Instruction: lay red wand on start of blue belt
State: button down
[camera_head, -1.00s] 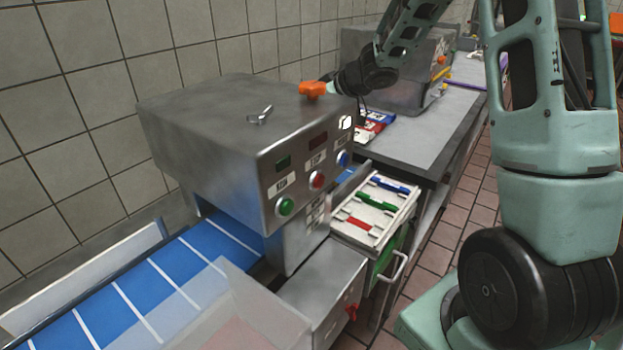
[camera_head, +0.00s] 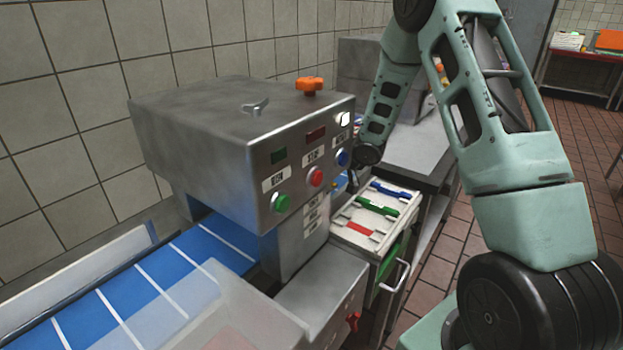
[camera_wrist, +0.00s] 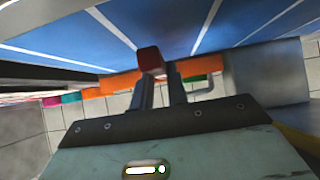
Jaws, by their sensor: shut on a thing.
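The blue belt (camera_head: 185,262) with white cross lines runs under the steel machine in the head view. It also fills the top of the wrist view (camera_wrist: 225,25). My gripper (camera_wrist: 161,88) is shut on the red wand (camera_wrist: 150,59), whose dark red end shows at the fingertips against the belt. I cannot tell whether the wand touches the belt. In the head view my forearm reaches down behind the machine's right end, and the fingers and wand cannot be made out there.
The steel machine (camera_head: 230,130) with buttons and an orange knob (camera_head: 309,85) stands close to my wrist. A white rack (camera_head: 400,212) with blue, green and red strips lies right of it. A steel counter (camera_head: 415,150) extends behind.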

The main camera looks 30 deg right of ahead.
jog(key=shift+f, duration=0.85)
jog(key=shift+f, duration=0.1)
jog(key=shift+f, duration=0.15)
jog(key=c, duration=1.4)
grip_release()
jog(key=shift+s+d+r, duration=0.15)
jog(key=shift+s+r, duration=0.05)
jog(key=shift+r, duration=0.25)
jog(key=v, duration=1.1)
jog(key=shift+s+r+p, duration=0.15)
jog(key=shift+p, duration=0.2)
